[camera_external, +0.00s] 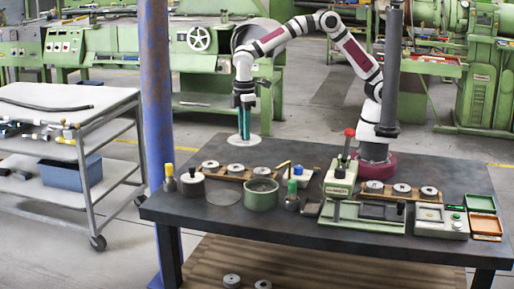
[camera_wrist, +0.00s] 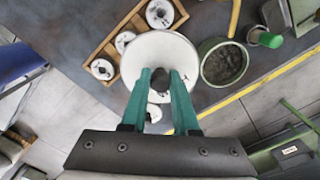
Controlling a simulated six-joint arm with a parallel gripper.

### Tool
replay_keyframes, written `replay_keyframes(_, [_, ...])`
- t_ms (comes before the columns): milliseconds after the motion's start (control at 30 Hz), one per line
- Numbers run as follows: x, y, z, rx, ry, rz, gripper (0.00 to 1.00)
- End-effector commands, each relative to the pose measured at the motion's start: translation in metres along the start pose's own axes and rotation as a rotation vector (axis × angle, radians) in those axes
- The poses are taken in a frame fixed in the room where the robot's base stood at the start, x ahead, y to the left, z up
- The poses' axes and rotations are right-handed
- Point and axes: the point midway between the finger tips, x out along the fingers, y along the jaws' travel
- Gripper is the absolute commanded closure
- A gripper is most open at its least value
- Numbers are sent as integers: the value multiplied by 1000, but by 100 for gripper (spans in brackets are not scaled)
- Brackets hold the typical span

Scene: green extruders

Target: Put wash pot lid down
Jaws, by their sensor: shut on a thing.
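My gripper (camera_external: 244,124) has its teal fingers shut on the dark knob of the wash pot lid (camera_external: 243,141), a flat white disc. In the wrist view the lid (camera_wrist: 150,50) lies beneath the fingertips (camera_wrist: 161,76), with its knob (camera_wrist: 160,84) between them. The lid appears level and held in the air near the table's far edge; its exact height is hard to tell. The green wash pot (camera_external: 261,196) stands on the table, uncovered. In the wrist view the pot (camera_wrist: 224,63) shows dark grey contents, to the right of the lid.
A wooden tray (camera_external: 236,174) with pale round parts stands behind the pot. A dark cylinder (camera_external: 192,183) and yellow-topped bottle (camera_external: 169,180) stand left. A green-topped bottle (camera_external: 292,196) and green press (camera_external: 341,181) stand right. A flat round patch (camera_external: 223,197) lies left of the pot.

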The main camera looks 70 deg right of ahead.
Motion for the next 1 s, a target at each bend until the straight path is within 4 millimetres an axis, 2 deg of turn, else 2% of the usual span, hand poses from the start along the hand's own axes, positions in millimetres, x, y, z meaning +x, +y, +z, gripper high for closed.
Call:
replay_keyframes(100, [22, 26, -21, 3, -2, -1, 100])
replay_keyframes(200, [36, 32, -33, 0, -1, -1, 100])
replay_keyframes(267, [46, 23, -42, -3, -2, -1, 100])
replay_keyframes(500, [89, -35, -86, -4, 0, -1, 100])
replay_keyframes(600, [99, -49, -97, -1, 1, 0, 100])
replay_keyframes(733, [110, -55, -101, 0, -1, 0, 100])
replay_keyframes(900, [141, -55, -100, 0, -2, 0, 100])
replay_keyframes(1000, [143, -55, -101, 0, 0, 0, 100])
